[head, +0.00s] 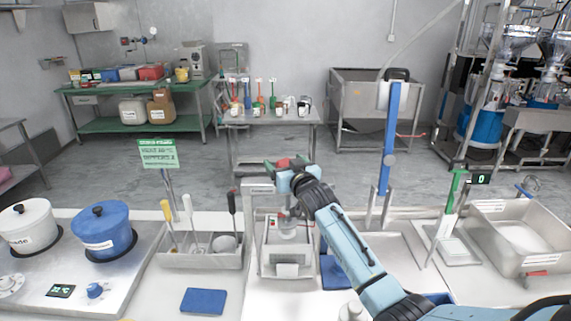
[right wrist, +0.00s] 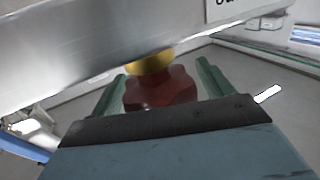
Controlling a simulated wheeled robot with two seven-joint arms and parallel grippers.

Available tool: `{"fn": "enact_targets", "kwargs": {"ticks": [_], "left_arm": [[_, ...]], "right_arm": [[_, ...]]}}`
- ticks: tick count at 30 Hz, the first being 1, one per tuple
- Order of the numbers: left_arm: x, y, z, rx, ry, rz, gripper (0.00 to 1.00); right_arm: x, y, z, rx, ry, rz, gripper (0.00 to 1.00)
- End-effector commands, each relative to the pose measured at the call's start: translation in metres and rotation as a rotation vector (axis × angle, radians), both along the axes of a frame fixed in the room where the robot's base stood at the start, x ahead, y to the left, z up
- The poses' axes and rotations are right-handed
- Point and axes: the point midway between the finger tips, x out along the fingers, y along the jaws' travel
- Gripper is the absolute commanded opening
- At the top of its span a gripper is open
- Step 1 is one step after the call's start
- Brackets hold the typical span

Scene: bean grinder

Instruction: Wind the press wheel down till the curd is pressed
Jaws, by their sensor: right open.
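The press (head: 273,262) stands at the middle front of the counter, a pale metal frame with a red wheel (head: 292,162) on top. The wheel also shows in the right wrist view (right wrist: 160,92), dark red with a brass collar beside it. My right gripper (head: 284,168) is at the wheel and hides part of it. Its green fingers are open, one on each side of the wheel; I cannot tell whether they touch it. My arm covers part of the press's right side. I cannot make out the curd clearly. My left gripper is not in view.
Left of the press, a steel bin (head: 200,260) holds several tools. A blue pot (head: 103,240) and a white pot (head: 27,230) stand further left. A blue pad (head: 203,301) lies in front. A blue post (head: 390,140) and a steel basin (head: 525,235) stand to the right.

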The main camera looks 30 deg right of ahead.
Motion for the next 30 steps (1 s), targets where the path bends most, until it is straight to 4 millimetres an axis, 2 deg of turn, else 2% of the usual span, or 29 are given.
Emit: {"fn": "enact_targets", "kwargs": {"ticks": [3,8,18,30], "left_arm": [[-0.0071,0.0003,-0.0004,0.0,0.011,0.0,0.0],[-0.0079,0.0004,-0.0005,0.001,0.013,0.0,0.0],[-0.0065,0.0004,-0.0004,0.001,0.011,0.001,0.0],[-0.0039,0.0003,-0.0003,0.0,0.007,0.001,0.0]], "right_arm": [[0.0008,-0.0001,0.0,0.0,0.0,0.0,0.8],[0.0006,-0.0001,0.0,0.0,0.0,0.0,0.79],[0.0004,-0.0001,-0.0002,0.0,0.0,0.0,0.36],[0.0004,0.0,-0.0004,0.0,0.001,0.0,0.36]]}}
